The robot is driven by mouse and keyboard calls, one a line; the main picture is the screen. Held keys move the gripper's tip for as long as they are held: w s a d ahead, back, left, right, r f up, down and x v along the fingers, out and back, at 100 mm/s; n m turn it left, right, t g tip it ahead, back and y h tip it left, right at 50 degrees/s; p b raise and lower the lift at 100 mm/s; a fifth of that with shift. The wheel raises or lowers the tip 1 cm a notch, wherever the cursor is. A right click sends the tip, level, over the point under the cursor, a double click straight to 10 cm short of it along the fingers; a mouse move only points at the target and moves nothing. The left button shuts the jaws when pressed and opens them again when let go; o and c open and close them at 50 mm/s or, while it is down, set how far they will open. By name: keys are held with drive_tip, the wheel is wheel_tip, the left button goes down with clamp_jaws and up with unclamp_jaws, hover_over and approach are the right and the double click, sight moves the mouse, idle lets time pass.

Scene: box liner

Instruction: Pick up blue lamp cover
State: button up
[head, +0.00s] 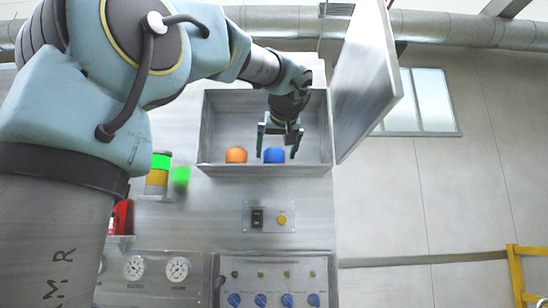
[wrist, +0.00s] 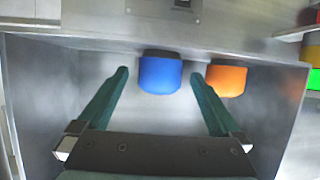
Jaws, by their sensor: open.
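The blue lamp cover (head: 274,156) sits in the open metal box (head: 215,120), on its bottom wall near the middle. It also shows in the wrist view (wrist: 160,75), ahead of my fingers and between their lines. My gripper (head: 277,155) reaches into the box from above with its fingers spread. In the wrist view my gripper (wrist: 160,78) is open and empty, and the blue cover appears apart from both fingers. An orange lamp cover (head: 236,155) sits to the left of the blue one in the head view, and to its right in the wrist view (wrist: 226,80).
The box's door (head: 367,80) stands open on the right. A green and yellow signal lamp (head: 158,173) is left of the box. A switch plate (head: 269,217) and a panel with several blue knobs (head: 275,285) lie below. The box's side walls flank my gripper.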

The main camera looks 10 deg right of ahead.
sight(274, 159)
drive_tip(key=p+x, duration=0.1)
drive_tip(key=x, duration=0.3)
drive_tip(key=shift+w+p, duration=0.35)
drive_tip(key=shift+p, duration=0.05)
drive_tip(key=c, duration=1.3)
drive_tip(key=shift+r, duration=0.15)
